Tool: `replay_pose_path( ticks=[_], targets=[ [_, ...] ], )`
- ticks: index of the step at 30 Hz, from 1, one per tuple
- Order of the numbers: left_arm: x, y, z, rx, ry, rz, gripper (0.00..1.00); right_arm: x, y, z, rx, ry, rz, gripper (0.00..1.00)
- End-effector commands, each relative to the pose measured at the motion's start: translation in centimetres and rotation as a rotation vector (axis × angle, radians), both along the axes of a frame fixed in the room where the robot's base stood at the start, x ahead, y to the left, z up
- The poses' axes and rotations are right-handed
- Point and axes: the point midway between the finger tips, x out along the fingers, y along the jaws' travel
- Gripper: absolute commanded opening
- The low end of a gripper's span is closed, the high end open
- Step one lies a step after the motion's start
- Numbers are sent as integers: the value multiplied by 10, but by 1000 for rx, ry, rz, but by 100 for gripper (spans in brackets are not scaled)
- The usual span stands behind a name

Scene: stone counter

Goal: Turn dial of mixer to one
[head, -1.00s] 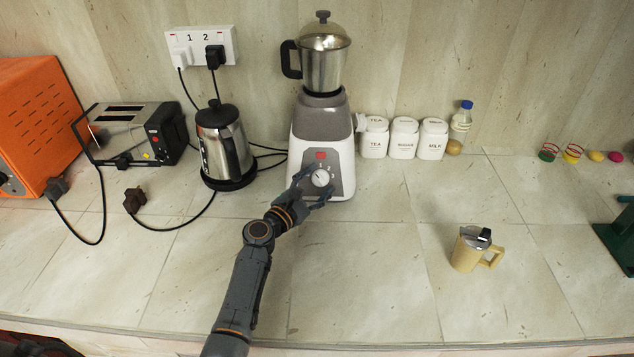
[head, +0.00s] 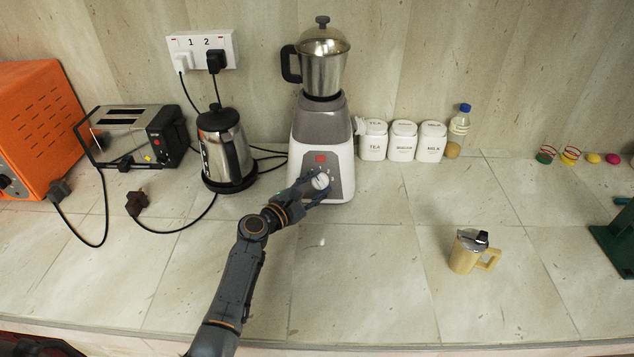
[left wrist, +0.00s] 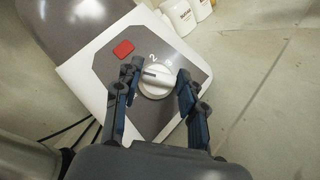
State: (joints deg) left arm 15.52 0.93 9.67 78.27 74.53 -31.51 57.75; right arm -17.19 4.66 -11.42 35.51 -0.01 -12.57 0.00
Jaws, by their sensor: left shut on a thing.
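The mixer (head: 322,135) stands upright against the back wall, with a white and grey base and a lidded steel jar. Its round white dial (head: 320,181) is on the grey front panel, below a red square. In the left wrist view the dial (left wrist: 155,82) has a dark pointer line, and a "2" shows near its upper edge. My left gripper (head: 309,186) is at the panel with its fingers shut on the dial, one on each side, also in the left wrist view (left wrist: 157,88). The dial's other marks are partly hidden or too small. My right gripper is not in view.
A steel kettle (head: 226,150), a toaster (head: 136,137) and an orange appliance (head: 38,130) with loose cords stand left. White canisters (head: 403,141) and a bottle (head: 458,131) are right of the mixer. A beige mug (head: 468,253) stands front right. The front middle counter is clear.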

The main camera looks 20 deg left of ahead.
Motion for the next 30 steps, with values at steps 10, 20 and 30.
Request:
replay_pose_path(
  ticks=[10, 20, 30],
  targets=[
    [2, 4, 5, 231, 67, -145, 9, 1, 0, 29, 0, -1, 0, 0],
    [2, 5, 4, 390, 114, -251, 9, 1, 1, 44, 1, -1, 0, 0],
    [3, 5, 3, 451, 131, -291, 9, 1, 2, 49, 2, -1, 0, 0]
  ],
)
